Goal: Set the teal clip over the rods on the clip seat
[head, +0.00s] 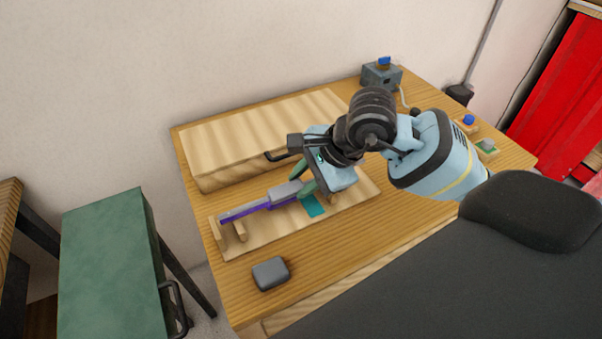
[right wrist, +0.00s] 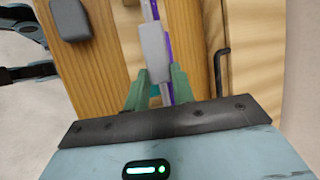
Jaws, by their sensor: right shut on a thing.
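A purple rod (head: 238,213) and a pale rod beside it lie along a wooden rack (head: 262,238). A grey block (head: 284,192) sits along the rods. The purple rod (right wrist: 168,45) runs beside the block there. My left gripper is not in view.
A long wooden block (head: 262,135) stands behind the rack, with a black hooked handle near my gripper. A dark grey rounded block (head: 270,273) lies in front. A grey box with a blue button (head: 382,74) stands at the back. Free table lies right of the grey block.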

